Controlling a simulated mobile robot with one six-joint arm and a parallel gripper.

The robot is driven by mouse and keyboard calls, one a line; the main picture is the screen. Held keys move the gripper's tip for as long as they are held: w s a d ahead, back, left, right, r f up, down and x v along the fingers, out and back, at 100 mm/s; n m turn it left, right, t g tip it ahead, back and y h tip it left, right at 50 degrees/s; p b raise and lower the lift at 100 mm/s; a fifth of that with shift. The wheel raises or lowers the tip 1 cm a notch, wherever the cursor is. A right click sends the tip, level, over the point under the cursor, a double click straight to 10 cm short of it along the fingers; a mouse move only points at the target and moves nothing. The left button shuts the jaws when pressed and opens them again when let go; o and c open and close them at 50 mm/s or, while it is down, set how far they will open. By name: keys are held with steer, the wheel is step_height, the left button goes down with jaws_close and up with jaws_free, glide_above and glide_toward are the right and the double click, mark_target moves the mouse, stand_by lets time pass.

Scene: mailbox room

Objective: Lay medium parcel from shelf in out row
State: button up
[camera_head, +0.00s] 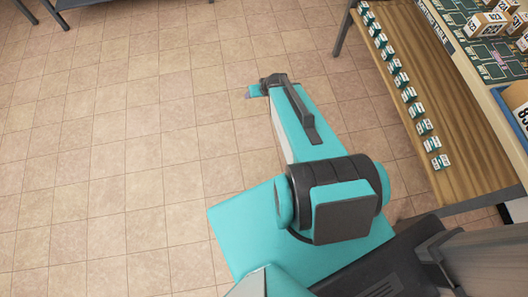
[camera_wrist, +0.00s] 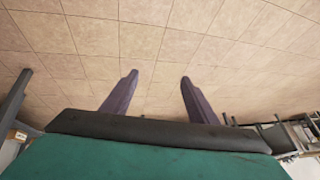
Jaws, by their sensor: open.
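My gripper (camera_wrist: 159,78) is open in the wrist view, with two dark fingers apart and only floor tiles between them. In the head view my gripper (camera_head: 257,91) is small, out over the bare floor, left of the sorting table (camera_head: 434,22) and apart from it. Several cardboard parcels with number labels, such as one parcel (camera_head: 486,26), stand on the table's green marked mat (camera_head: 487,54) at the upper right. I cannot tell which parcel is the medium one or make out the out row.
A wooden lower ledge (camera_head: 450,120) runs along the table's near side, with a line of small labelled blocks (camera_head: 409,95). A blue tray (camera_head: 497,94) with a cardboard box is at the right edge. Grey furniture legs (camera_head: 58,14) show at upper left. The tiled floor (camera_head: 130,130) is clear.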

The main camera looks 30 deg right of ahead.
steer(key=s+a+f+n+g+y, duration=0.15)
steer(key=s+a+f+g, duration=0.5)
steer(key=s, duration=0.65)
steer(key=s+a+f+g+h, duration=0.1)
steer(key=s+a+g, duration=0.1)
steer(key=s, duration=0.6)
steer(key=s+a+f+g+h, duration=0.1)
steer(key=s+a+g, duration=0.1)
steer(key=s, duration=0.6)
steer(key=shift+s+a+f+n+g, duration=0.15)
steer(key=shift+s+a+n+g, duration=0.15)
steer(key=shift+s+n+g, duration=0.2)
steer(key=shift+o, duration=0.4)
steer(key=shift+w+h, duration=0.1)
steer(key=shift+h, duration=0.15)
steer(key=c, duration=0.7)
steer(key=shift+o, duration=0.2)
steer(key=shift+a, duration=0.1)
